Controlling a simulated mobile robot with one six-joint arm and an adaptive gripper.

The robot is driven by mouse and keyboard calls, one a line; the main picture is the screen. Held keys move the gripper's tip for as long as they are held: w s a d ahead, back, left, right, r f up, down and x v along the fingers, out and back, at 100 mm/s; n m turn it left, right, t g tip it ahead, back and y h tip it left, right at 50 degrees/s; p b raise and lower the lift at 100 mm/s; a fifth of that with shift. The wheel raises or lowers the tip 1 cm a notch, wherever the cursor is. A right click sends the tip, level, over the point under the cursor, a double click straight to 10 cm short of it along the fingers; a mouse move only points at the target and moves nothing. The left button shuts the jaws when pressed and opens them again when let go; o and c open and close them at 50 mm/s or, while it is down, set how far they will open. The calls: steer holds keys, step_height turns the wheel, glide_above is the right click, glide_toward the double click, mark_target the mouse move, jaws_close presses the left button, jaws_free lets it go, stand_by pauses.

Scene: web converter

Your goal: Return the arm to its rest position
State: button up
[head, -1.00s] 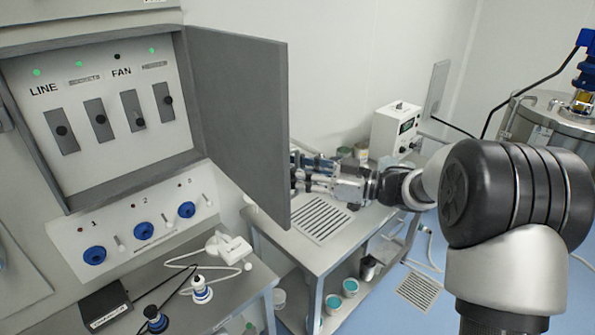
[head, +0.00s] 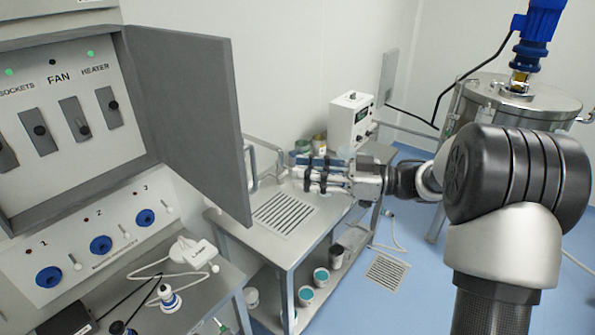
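My arm reaches in from the right of the head view, with its large dark joint in the right foreground. My gripper (head: 290,172) points left, above the far part of the metal bench and just right of the open grey cabinet door (head: 195,120). Its fingers are seen side-on and lie near a grey metal handle or bracket on the door's far side. I cannot tell whether the fingers touch it or whether they are open or shut. No held object shows clearly.
A switch panel (head: 75,120) with several levers stands at left, with blue sockets (head: 101,245) below. The metal bench (head: 225,222) has a vented top. A white instrument box (head: 350,122) and a steel tank (head: 520,100) stand behind.

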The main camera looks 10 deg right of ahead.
steer(key=shift+w, duration=0.1)
steer(key=w+d+r+m+t+h+b, duration=0.3)
steer(key=w+r+m+t+h+b, duration=0.15)
steer(key=w+t+h, duration=0.35)
steer(key=s+d+f+m+h+b, duration=0.5)
steer(key=s+d+m+h, duration=0.3)
steer(key=s+h, duration=0.35)
steer(key=s+a+f+g+b, duration=0.1)
steer(key=s+a+f+g, duration=0.1)
steer(key=s+f, duration=0.4)
steer(key=s+a+f+m+g+y+b, duration=0.1)
steer(key=s+a+f+g+b, duration=0.1)
steer(key=s+f, duration=0.5)
steer(key=s+a+f+m+g+y+b, duration=0.1)
steer(key=s+f+g, duration=0.3)
steer(key=s, duration=1.1)
step_height(320, 180, down, 3)
steer(key=shift+a+r+g+b, duration=0.2)
steer(key=shift+a+g+b, duration=0.1)
steer(key=shift+a+b, duration=0.35)
